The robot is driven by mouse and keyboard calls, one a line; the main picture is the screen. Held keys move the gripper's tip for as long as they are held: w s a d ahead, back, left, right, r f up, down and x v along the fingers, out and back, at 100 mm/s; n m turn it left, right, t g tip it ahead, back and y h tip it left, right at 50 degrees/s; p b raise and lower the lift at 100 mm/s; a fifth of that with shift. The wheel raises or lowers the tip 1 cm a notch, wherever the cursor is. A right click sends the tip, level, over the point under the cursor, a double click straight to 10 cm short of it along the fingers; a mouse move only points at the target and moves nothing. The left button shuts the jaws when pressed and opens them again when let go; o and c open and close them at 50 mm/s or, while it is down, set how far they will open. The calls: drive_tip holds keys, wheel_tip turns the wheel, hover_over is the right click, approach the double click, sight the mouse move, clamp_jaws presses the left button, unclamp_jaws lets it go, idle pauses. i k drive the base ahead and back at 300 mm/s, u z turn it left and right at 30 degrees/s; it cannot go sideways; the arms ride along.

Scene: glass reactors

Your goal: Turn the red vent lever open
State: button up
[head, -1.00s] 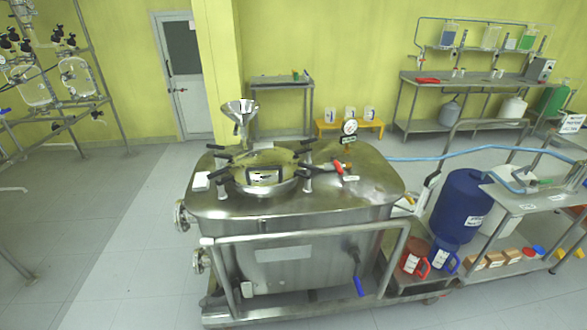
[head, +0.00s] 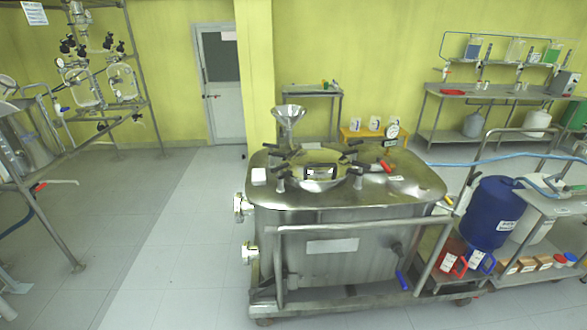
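The red vent lever (head: 385,167) sits on top of the steel reactor vessel (head: 420,186), to the right of the round manway lid (head: 318,171) and just below a pressure gauge (head: 392,131). It is small in the head view, and I cannot tell clearly which way its handle is set. My gripper does not show in the head view.
A steel rail frame (head: 350,229) runs along the vessel's front. A cart with a blue drum (head: 490,213) and jugs stands close on the right. Another vessel with a rack (head: 35,135) stands at left. Pale floor (head: 170,260) is free between them.

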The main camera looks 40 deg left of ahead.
sight(384, 166)
drive_tip(key=u, duration=1.2)
drive_tip(key=i, duration=1.65)
